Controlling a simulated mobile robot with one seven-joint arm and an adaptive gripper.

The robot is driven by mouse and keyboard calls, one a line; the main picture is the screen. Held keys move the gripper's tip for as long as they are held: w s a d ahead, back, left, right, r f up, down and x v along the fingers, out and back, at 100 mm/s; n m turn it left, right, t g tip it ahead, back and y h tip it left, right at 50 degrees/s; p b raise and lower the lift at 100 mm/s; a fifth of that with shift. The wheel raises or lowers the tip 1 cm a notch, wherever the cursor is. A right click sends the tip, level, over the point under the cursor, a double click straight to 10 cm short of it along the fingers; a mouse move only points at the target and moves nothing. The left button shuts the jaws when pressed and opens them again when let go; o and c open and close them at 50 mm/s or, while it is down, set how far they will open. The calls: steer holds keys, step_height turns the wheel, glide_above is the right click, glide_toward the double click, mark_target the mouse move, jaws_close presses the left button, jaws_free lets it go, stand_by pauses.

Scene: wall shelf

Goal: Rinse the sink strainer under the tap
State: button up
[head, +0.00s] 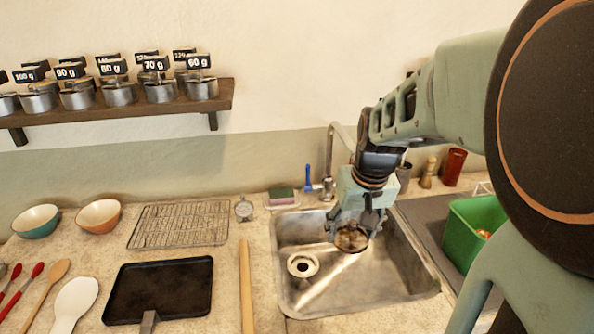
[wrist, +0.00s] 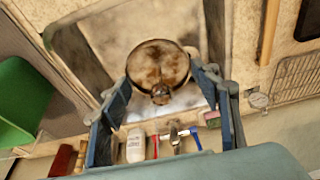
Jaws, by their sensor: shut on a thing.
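The sink strainer (head: 351,240) is a round metal disc with brown stains. My gripper (head: 358,222) is shut on it and holds it above the right part of the sink basin (head: 340,298). In the wrist view the strainer (wrist: 160,62) shows its stained face, and its small knob sits between my fingers (wrist: 162,93). The tap (head: 342,133) rises behind the basin, and my gripper partly hides it in the head view. I cannot tell whether water runs. The round drain (head: 302,265) is open at the basin's left.
A sponge (head: 282,195) and a blue-handled brush (head: 308,178) are behind the sink. A green bin (head: 470,232) stands right of it. A rolling pin (head: 246,285), a black tray (head: 160,290) and a wire rack (head: 180,223) lie left. A shelf (head: 130,105) holds several pots.

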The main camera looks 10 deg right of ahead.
steer(key=w+d+f+p, duration=0.1)
steer(key=w+f, duration=0.1)
steer(key=w, duration=1)
steer(key=shift+w+d+f, duration=0.25)
steer(key=shift+d+f, duration=0.05)
steer(key=shift+d, duration=0.1)
stand_by(0.3)
steer(key=shift+d, duration=0.25)
steer(key=shift+s+d, duration=0.1)
steer(key=shift+d, duration=0.25)
steer(key=shift+a, duration=0.15)
steer(key=shift+a, duration=0.45)
steer(key=shift+d, duration=0.2)
steer(key=shift+d, duration=0.4)
